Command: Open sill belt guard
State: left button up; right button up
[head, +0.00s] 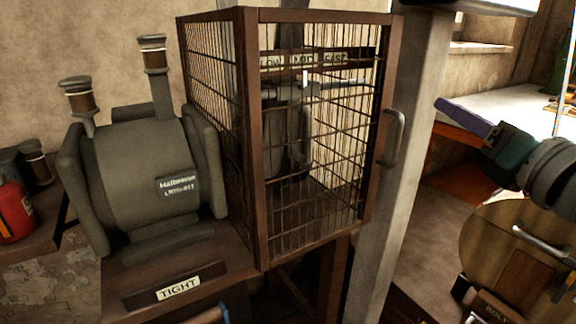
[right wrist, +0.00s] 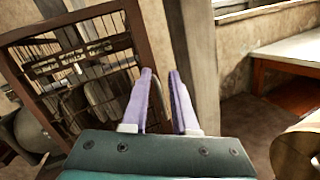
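The belt guard (head: 385,90) is a tall cage with a dark brown frame and wire mesh. Its mesh front looks shut. A grey bar handle (head: 392,138) is on the front's right edge, and a label plate runs across the upper front. Grey curved parts show behind the mesh. My right gripper (head: 442,104) has purple fingers and is right of the handle, apart from it, pointing left. In the right wrist view its two fingers (right wrist: 160,73) are apart with nothing between them. The guard's frame (right wrist: 138,35) is ahead and left there. My left gripper is not seen.
A grey motor (head: 140,180) stands left of the guard on a bench with a "TIGHT" plate (head: 178,288). A pale post (head: 395,190) stands right behind the guard. A red canister (head: 14,210) is far left. A white-topped table (head: 500,108) and a round wooden piece (head: 490,245) are right.

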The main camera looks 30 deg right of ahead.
notch_tip(320, 180, down, 6)
jog(key=n+y+b, duration=0.2)
jog(key=n, duration=0.2)
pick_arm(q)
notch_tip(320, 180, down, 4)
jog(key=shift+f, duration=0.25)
pick_arm(e)
jog(key=n, duration=0.1)
send_over(393, 161)
jog(key=shift+w+d+f+g+y, duration=0.25)
jog(key=shift+f+g+y, duration=0.05)
jog(key=shift+y, duration=0.1)
jog(key=shift+c, duration=0.4)
grip_shut()
